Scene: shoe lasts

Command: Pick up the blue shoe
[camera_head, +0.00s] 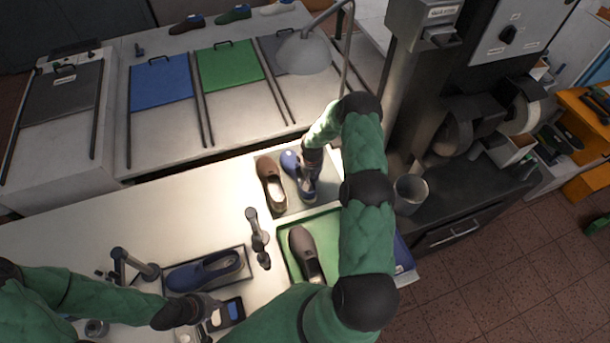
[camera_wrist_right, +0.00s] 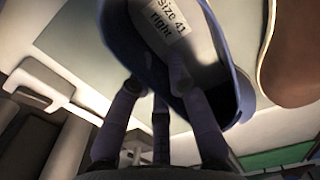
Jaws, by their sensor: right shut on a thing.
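A blue shoe (camera_head: 290,163) is at the far right of the bench, over a pale tray and beside a brown shoe (camera_head: 270,182). My right gripper (camera_head: 306,176) is shut on this blue shoe. In the right wrist view the blue shoe (camera_wrist_right: 226,70) shows its insole label, "size 41 right", and the gripper's fingers (camera_wrist_right: 160,85) reach its opening. I cannot tell whether the shoe touches the tray. A second blue shoe (camera_head: 205,271) lies in a dark tray nearer me. My left gripper (camera_head: 212,312) is low near small items; its fingers are too unclear to judge.
A green tray (camera_head: 325,220) with a grey-brown shoe (camera_head: 305,255) lies in front of the pale tray. A metal stand (camera_head: 258,238) rises left of it. A lamp (camera_head: 303,54) hangs behind. A grey cup (camera_head: 409,194) stands to the right. The bench's left part is clear.

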